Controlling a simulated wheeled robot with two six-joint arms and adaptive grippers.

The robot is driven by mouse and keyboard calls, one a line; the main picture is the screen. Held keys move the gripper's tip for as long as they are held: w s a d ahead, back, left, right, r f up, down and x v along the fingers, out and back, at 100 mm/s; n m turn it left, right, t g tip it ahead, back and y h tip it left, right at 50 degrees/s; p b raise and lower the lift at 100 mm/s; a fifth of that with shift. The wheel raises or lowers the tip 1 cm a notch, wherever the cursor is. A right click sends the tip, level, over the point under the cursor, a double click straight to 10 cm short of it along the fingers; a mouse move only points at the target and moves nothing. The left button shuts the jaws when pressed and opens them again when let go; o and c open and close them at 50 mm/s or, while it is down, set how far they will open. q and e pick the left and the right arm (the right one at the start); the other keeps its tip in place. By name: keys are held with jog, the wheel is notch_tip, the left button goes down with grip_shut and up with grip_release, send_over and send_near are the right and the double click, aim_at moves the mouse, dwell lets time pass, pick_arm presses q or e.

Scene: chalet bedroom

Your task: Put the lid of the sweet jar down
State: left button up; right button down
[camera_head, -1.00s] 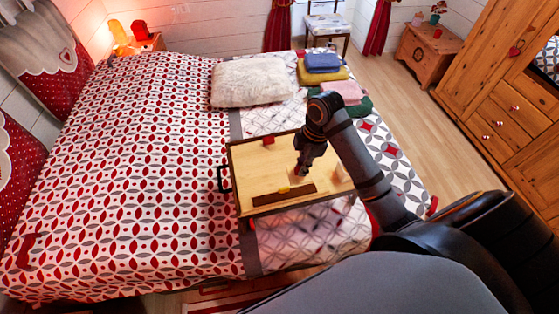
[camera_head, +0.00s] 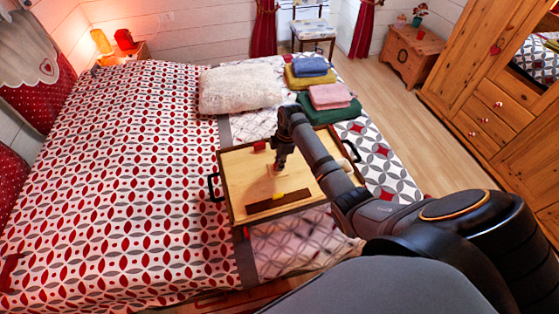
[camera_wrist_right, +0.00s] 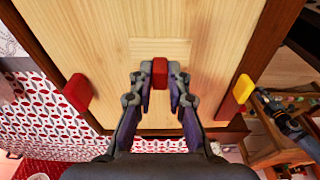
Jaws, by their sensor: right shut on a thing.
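My right gripper (camera_head: 277,166) reaches down over the wooden tray (camera_head: 237,181) on the bed. In the right wrist view its fingertips (camera_wrist_right: 160,75) are shut on a small red knob-like piece (camera_wrist_right: 160,66). A paler wooden square (camera_wrist_right: 160,48) shows right behind the knob; this looks like the lid. I cannot tell whether it touches the tray. A pale rounded thing (camera_head: 346,163), perhaps the jar, shows at the tray's right side, partly hidden by my arm. My left gripper is not in view.
A red block (camera_head: 259,146) lies at the tray's back edge. A yellow block (camera_head: 279,196) is by a dark brown bar (camera_head: 262,205) near the front. Folded towels (camera_head: 329,112) and a pillow (camera_head: 240,90) lie behind the tray. The tray's left part is clear.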

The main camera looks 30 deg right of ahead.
aim_at(285, 168)
jog(key=shift+f, duration=0.25)
jog(key=c, duration=1.3)
grip_release()
pick_arm(q)
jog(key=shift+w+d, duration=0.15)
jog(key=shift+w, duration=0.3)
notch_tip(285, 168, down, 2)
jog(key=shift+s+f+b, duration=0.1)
jog(key=shift+b, duration=1.1)
pick_arm(e)
notch_tip(285, 168, up, 12)
jog(key=d, duration=0.1)
jog(key=shift+s+d, duration=0.3)
jog(key=shift+d, duration=0.1)
